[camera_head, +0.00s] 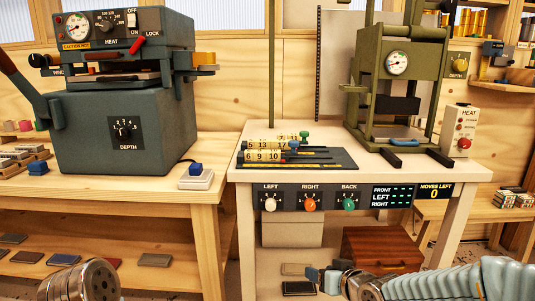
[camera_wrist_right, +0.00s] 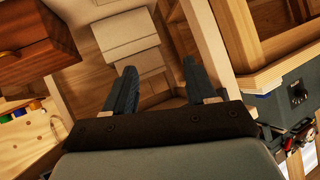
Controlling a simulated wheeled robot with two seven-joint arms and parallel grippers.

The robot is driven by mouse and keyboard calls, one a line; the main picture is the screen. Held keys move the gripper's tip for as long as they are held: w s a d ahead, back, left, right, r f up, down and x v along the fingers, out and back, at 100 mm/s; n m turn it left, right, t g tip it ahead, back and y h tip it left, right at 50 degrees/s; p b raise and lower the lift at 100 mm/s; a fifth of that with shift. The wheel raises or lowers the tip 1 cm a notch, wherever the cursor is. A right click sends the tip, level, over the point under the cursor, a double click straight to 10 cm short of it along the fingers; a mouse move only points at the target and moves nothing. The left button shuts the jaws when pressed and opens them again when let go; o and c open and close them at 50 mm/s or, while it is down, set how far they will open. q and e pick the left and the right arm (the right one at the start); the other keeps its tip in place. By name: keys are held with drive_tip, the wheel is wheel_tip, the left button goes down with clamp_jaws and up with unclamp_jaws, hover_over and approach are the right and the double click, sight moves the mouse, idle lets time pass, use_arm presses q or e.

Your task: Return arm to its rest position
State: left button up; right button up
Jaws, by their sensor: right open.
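My right arm (camera_head: 450,283) comes in from the bottom right of the head view, low in front of the white table. Its gripper (camera_head: 323,278) is below the table's front edge, partly cut off by the bottom of the picture. In the right wrist view the two dark fingers of this gripper (camera_wrist_right: 160,82) stand apart with nothing between them. A part of my left arm (camera_head: 82,283) shows at the bottom left of the head view; its gripper does not show.
The white table (camera_head: 400,172) bears a green press (camera_head: 402,75) and a dark mat (camera_head: 335,158) with numbered bars. Knobs and displays line its front edge. A brown wooden chest (camera_head: 383,248) sits underneath. A large grey-green machine (camera_head: 120,130) stands on the left bench.

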drive_tip(key=s+a+f+m+g, duration=0.1)
drive_tip(key=s+f+g, duration=0.3)
drive_tip(key=f, duration=0.7)
drive_tip(key=s+f+m+g, duration=0.1)
drive_tip(key=s+f, duration=0.5)
drive_tip(key=f, duration=0.4)
drive_tip(key=s+a+f+m+g+p, duration=0.1)
drive_tip(key=s+f+g, duration=0.4)
drive_tip(key=s+f, duration=0.5)
drive_tip(key=s, duration=0.4)
drive_tip(key=shift+s+a+f+m+h, duration=0.15)
drive_tip(key=shift+s+f+m+h, duration=0.15)
drive_tip(key=shift+s+h, duration=0.1)
